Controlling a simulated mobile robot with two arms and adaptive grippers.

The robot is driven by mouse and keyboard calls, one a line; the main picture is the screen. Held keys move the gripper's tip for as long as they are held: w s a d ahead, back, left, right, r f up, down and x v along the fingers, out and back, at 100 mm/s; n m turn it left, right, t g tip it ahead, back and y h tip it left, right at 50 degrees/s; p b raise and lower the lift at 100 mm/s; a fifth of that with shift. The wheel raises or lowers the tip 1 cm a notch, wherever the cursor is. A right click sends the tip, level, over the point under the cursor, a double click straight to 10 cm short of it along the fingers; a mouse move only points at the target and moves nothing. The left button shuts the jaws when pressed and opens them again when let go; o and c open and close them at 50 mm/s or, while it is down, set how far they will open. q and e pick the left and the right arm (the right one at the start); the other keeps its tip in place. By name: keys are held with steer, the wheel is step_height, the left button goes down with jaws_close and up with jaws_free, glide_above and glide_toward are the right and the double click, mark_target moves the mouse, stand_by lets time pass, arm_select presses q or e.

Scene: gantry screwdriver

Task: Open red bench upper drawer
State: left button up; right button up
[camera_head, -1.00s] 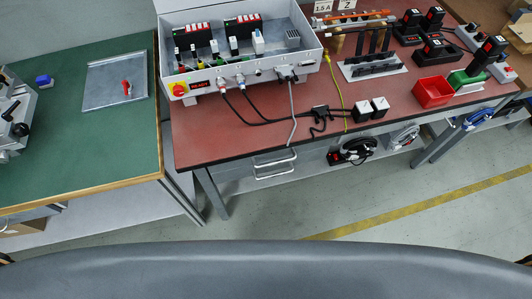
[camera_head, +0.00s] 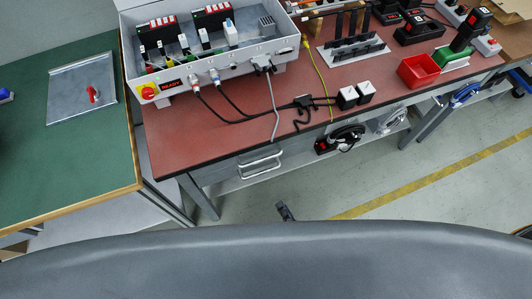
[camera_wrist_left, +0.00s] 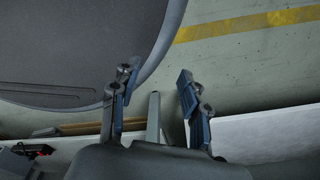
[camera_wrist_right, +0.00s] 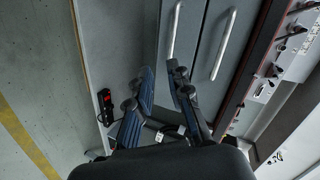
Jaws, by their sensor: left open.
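The red bench (camera_head: 200,135) stands ahead, with a red top and a grey drawer unit below. Its upper drawer handle (camera_head: 260,160) is a pale bar just under the top; the drawer looks shut. In the right wrist view the upper handle (camera_wrist_right: 223,45) is the bar nearer the bench top, with the lower handle (camera_wrist_right: 173,30) to its left. My right gripper (camera_head: 284,212) shows small in front of the drawers. Its fingers (camera_wrist_right: 159,69) are partly open, empty and apart from both handles. My left gripper (camera_wrist_left: 157,76) is open and empty, outside the head view.
A green-topped table (camera_head: 60,165) stands at the left, close to the red bench. A control box (camera_head: 210,65), a red bin (camera_head: 418,71) and cables are on the bench. A black coiled cable (camera_head: 345,137) lies on the lower shelf. Floor (camera_head: 350,190) in front is clear.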

mark_target(263, 159)
step_height(263, 159, up, 9)
steer(key=w+a+m+t, duration=0.1)
steer(key=w+m+t, duration=0.1)
steer(key=m, duration=0.3)
steer(key=x, duration=1.3)
steer(key=shift+w+a+f, duration=0.1)
steer(key=shift+w+a, duration=0.05)
steer(key=shift+w, duration=0.05)
jaws_close()
